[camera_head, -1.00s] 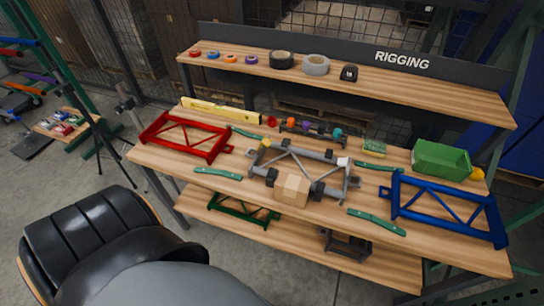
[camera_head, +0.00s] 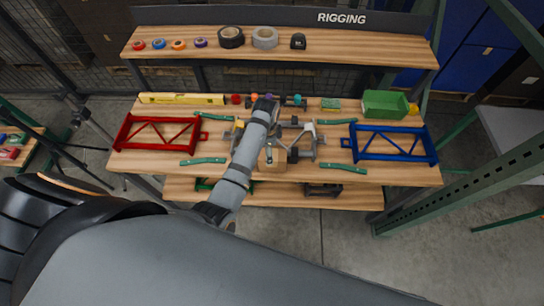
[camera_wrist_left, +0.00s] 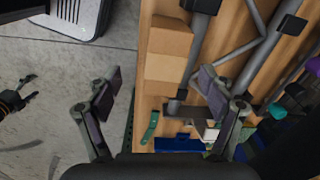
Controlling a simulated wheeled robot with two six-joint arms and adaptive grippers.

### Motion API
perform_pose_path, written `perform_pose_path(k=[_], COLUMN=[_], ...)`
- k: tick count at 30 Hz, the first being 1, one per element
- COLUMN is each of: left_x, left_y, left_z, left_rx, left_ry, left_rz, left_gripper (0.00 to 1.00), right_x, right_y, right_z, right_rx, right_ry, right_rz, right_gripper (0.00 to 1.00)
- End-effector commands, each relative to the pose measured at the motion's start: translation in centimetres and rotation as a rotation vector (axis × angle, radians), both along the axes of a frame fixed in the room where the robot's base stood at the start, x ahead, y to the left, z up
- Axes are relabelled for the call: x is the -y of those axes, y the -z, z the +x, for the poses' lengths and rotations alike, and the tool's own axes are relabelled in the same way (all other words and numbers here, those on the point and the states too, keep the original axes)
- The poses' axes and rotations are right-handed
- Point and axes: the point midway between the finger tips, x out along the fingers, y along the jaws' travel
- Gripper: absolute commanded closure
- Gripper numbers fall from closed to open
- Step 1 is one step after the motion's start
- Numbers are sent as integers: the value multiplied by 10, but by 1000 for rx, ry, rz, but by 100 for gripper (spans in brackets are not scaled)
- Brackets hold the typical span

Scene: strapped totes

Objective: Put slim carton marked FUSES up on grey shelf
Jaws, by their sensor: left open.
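I cannot make out a carton with readable FUSES lettering in any view. A plain brown carton (camera_head: 273,162) with a paler band sits at the front of the workbench; it also shows in the left wrist view (camera_wrist_left: 168,38). A grey flat surface (camera_head: 512,138), possibly the grey shelf, stands at the far right behind a green upright. My left gripper (camera_wrist_left: 162,76) is open and empty, its fingers spread, with the workbench edge and brown carton beyond.
The workbench (camera_head: 225,173) holds a red frame (camera_head: 155,133), a grey frame (camera_head: 305,140), a blue frame (camera_head: 394,142), a green bin (camera_head: 384,104) and a yellow level (camera_head: 182,98). Tape rolls lie on the raised wooden shelf (camera_head: 345,52). A green slotted upright (camera_head: 470,165) stands at right.

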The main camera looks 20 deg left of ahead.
Motion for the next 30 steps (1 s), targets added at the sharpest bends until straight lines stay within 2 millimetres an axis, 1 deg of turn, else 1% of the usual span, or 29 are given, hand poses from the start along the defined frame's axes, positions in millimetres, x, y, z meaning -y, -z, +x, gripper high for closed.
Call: perform_pose_path(k=[1,3,6,8,11,15,17,19,23,26,29,30], left_x=[8,16,20,20,19,19,18,18,18,17,14,12], left_y=[-16,-25,-29,-28,-15,10,18,23,25,31,44,51], left_z=[10,17,20,20,20,19,20,20,20,19,18,18], left_rx=[-9,-25,-35,-37,-39,-39,-38,-35,-35,-36,-38,-38], left_ry=[62,138,185,189,188,186,186,185,184,184,184,185], left_rz=[-4,-8,-7,-7,-7,-6,-6,-6,-6,-7,-6,-6], left_gripper=[19,19,19,19,19,19,19,19,19,19,19,19], right_x=[-5,-8,-6,-4,-1,0,0,0,1,2,3,4], right_y=[-5,-6,-6,-5,-5,-6,-6,-6,-6,-6,-6,-6], right_z=[0,1,1,1,1,1,1,1,1,1,1,1], right_rx=[0,1,1,1,1,1,1,1,1,1,1,1], right_ry=[1,3,2,1,1,0,0,0,0,-1,-2,-2], right_rz=[6,9,7,5,1,0,-1,-1,-2,-3,-4,-4], right_gripper=[23,23,23,23,23,23,23,23,23,23,23,23])
